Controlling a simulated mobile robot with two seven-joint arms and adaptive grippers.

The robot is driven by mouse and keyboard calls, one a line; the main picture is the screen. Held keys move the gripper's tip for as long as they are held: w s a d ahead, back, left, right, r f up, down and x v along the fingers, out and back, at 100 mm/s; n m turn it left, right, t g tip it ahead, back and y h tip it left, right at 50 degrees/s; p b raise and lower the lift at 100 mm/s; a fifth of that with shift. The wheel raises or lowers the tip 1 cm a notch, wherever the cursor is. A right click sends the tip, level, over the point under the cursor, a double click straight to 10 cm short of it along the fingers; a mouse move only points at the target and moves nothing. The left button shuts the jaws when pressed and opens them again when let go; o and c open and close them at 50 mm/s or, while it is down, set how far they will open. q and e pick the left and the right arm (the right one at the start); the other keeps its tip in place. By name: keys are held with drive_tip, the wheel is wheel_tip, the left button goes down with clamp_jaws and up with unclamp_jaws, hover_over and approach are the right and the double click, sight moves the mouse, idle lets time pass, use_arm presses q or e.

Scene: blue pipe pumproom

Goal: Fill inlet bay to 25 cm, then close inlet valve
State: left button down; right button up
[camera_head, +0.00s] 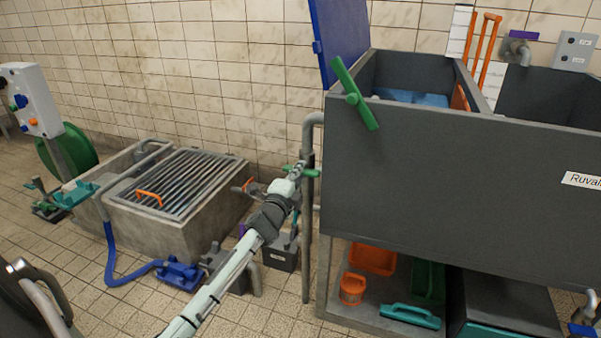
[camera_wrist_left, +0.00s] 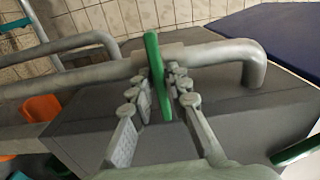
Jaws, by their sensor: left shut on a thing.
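The large grey tank (camera_head: 430,165) fills the right side. Its left bay (camera_head: 405,70) is open at the top and shows a blue patch inside; I cannot read a level. A grey pipe (camera_head: 308,240) runs up beside the tank's left side, and it also shows in the left wrist view (camera_wrist_left: 215,55). A green valve lever (camera_wrist_left: 154,62) sits on this pipe. My left gripper (camera_head: 297,172) is shut on this lever, with one finger on each side in the left wrist view (camera_wrist_left: 163,88). My right gripper is not in view.
A second green lever (camera_head: 355,95) stands at the tank's upper left corner. A blue panel (camera_head: 340,35) rises behind it. A grated concrete pit (camera_head: 175,225) lies left, with a blue hose (camera_head: 112,262) on the floor. An orange bucket (camera_head: 352,289) stands under the tank.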

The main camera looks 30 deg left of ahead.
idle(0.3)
use_arm(q)
drive_tip(key=c, duration=1.6)
unclamp_jaws()
drive_tip(key=v, duration=1.2)
